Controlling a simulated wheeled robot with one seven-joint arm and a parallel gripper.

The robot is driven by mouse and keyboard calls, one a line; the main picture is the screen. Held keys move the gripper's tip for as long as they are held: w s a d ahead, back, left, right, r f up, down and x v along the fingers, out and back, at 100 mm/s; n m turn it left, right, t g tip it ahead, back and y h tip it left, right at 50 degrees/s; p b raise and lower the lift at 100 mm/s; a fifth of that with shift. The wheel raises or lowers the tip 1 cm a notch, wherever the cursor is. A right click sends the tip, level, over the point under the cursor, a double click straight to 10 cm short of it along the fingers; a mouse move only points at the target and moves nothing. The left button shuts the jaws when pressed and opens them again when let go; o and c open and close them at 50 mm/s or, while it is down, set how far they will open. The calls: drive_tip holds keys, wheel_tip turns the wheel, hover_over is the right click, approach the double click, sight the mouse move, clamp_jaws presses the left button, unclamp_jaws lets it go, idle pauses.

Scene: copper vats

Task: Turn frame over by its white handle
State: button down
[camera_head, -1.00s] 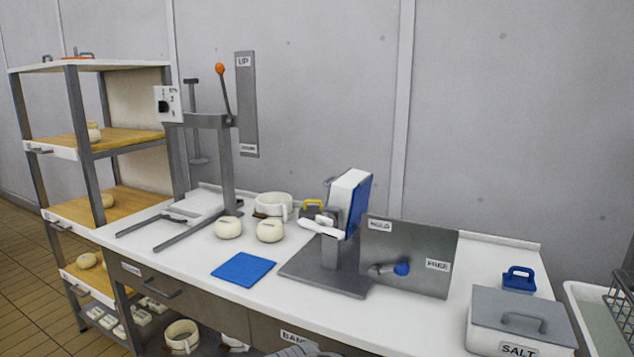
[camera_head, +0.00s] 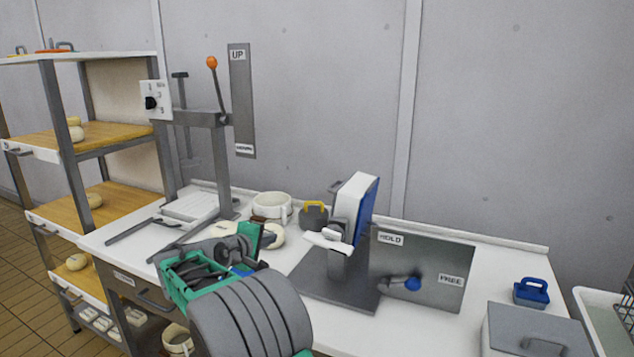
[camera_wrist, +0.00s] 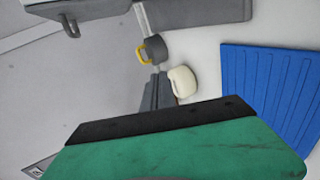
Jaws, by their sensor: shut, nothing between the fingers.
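The frame (camera_head: 367,212), a tilted panel with a white side and a blue side, stands on a grey post above a dark base plate (camera_head: 325,287). Its white handle (camera_head: 328,241) sticks out to the left near its lower edge. My gripper (camera_head: 264,240), green and black, is shut and empty over the table, left of the handle and apart from it. In the wrist view my gripper (camera_wrist: 165,125) fills the bottom. The frame's handle cannot be made out there.
A HOLD/FREE panel (camera_head: 425,258) with a blue-knobbed lever stands right of the frame. A yellow-handled block (camera_head: 314,217) and white ring mould (camera_head: 271,207) lie behind. A lever press (camera_head: 222,160) stands left. The wrist view shows a blue mat (camera_wrist: 265,90) and a cheese (camera_wrist: 182,82).

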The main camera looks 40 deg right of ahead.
drive_tip(key=d+r+n+g+h+p, duration=0.1)
drive_tip(key=d+r+h, duration=0.2)
drive_tip(key=d, duration=0.5)
drive_tip(key=s+d+r+n+g+h+p, duration=0.1)
drive_tip(key=d+r+n+h, duration=0.1)
drive_tip(key=d+r, duration=0.4)
drive_tip(key=d+h, duration=0.1)
drive_tip(key=d, duration=0.2)
drive_tip(key=shift+s+h, duration=0.3)
drive_tip(key=shift+s+d+r+g, duration=0.1)
drive_tip(key=shift+d+g, duration=0.05)
drive_tip(key=shift+g, duration=0.25)
drive_tip(key=shift+r+m, duration=0.2)
drive_tip(key=shift+m, duration=0.1)
